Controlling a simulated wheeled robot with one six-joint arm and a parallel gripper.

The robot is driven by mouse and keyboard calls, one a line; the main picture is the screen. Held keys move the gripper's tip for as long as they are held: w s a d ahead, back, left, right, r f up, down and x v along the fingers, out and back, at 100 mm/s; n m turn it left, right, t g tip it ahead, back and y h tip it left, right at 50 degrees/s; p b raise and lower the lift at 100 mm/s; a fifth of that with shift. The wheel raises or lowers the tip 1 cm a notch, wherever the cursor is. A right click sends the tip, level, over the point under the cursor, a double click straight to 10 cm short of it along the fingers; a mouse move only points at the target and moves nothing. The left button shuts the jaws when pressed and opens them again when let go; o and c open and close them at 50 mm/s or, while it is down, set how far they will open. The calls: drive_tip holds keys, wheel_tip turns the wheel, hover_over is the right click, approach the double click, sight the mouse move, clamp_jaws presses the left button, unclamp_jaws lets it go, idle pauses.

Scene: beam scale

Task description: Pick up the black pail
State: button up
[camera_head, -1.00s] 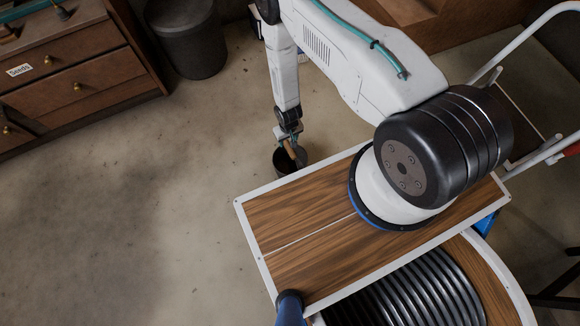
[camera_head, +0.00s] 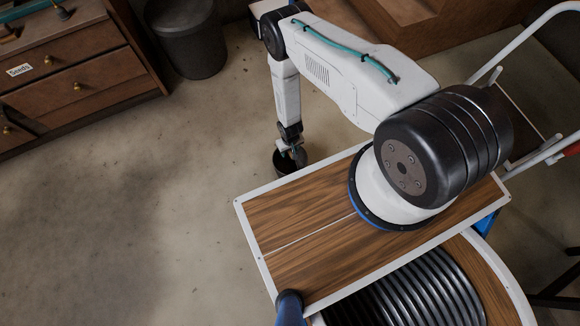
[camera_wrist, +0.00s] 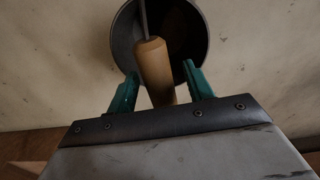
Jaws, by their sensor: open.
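The black pail (camera_head: 284,163) stands on the floor just beyond the wooden deck's far edge, partly hidden by my gripper (camera_head: 297,156). In the wrist view the dark round pail (camera_wrist: 190,45) opens toward the camera, with a thin bail running to a light wooden handle (camera_wrist: 155,68). The green fingers of my gripper (camera_wrist: 160,80) are open, one on each side of the wooden handle. A small gap shows on each side. The handle is between the fingers but not clamped.
A wooden dresser (camera_head: 80,85) stands at the left, with a larger dark bin (camera_head: 186,38) beside it at the back. Wooden steps (camera_head: 400,30) stand at the upper right. The concrete floor (camera_head: 180,200) left of the pail is clear.

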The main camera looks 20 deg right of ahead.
drive_tip(key=shift+f, duration=0.25)
idle(0.3)
clamp_jaws()
